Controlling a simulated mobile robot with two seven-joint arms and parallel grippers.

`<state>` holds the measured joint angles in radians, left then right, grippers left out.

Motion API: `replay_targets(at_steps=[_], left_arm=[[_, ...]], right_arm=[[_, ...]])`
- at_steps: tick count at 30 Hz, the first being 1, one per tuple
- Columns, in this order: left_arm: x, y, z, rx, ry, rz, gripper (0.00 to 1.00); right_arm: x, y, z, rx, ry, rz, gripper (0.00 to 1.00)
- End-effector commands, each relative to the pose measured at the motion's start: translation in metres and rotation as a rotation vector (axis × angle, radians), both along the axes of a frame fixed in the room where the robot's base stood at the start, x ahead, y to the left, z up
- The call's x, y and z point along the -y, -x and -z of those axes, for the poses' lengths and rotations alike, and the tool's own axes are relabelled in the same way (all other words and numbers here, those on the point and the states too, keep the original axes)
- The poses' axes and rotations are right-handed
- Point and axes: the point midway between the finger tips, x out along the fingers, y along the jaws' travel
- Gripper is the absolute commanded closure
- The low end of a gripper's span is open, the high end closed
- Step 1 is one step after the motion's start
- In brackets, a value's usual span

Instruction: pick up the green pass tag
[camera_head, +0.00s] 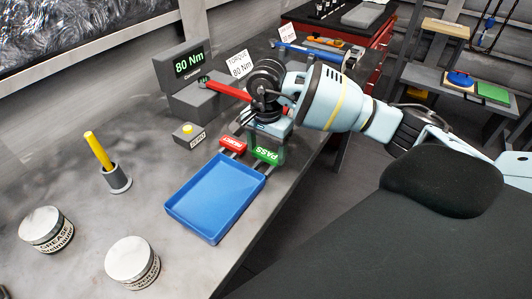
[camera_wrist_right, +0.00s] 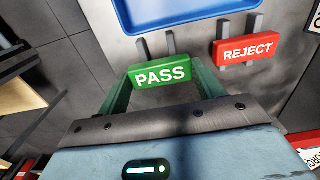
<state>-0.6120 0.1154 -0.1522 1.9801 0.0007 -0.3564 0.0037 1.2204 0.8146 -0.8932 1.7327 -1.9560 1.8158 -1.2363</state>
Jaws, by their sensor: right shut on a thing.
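My left gripper is not in view.
The red reject tag (camera_head: 233,145) sits close beside the pass tag. The empty blue tray (camera_head: 215,195) lies in front.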

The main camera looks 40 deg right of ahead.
Motion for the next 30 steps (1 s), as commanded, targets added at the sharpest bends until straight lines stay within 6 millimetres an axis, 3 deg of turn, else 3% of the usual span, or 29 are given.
replay_targets(at_steps=[4,21,30], left_arm=[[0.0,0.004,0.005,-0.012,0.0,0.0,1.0],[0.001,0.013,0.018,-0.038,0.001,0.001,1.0],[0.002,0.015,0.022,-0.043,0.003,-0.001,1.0]], right_arm=[[0.002,0.004,-0.017,-0.001,0.001,0.0,0.54],[0.024,0.119,-0.026,-0.003,0.003,0.001,0.54],[0.029,0.152,-0.03,-0.002,0.001,0.0,0.54]])
